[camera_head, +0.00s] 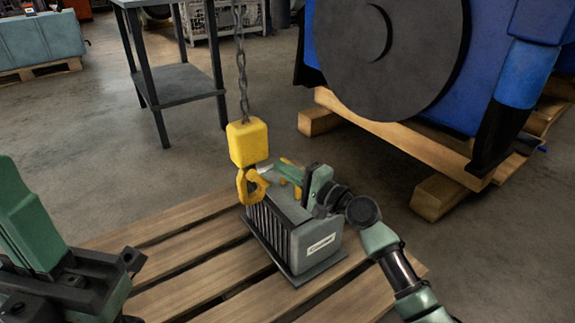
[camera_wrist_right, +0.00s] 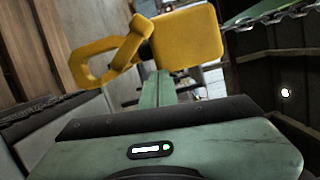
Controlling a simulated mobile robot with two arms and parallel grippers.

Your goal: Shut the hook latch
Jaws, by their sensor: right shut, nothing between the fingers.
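The yellow crane hook (camera_head: 250,187) hangs under a yellow block (camera_head: 248,143) on a chain, over the left part of a grey ribbed unit (camera_head: 300,232). My right gripper (camera_head: 282,172) is shut and empty, its tips close to the right side of the hook. In the right wrist view the shut fingers (camera_wrist_right: 152,90) point toward the block (camera_wrist_right: 188,40), with the hook (camera_wrist_right: 92,62) to the left.
The grey unit stands on a wooden pallet (camera_head: 190,262); a yellow part (camera_head: 292,163) shows behind the gripper. A large blue engine (camera_head: 490,60) with a dark disc stands on timbers at the back right. A metal table (camera_head: 185,85) is behind left. Floor between them is clear.

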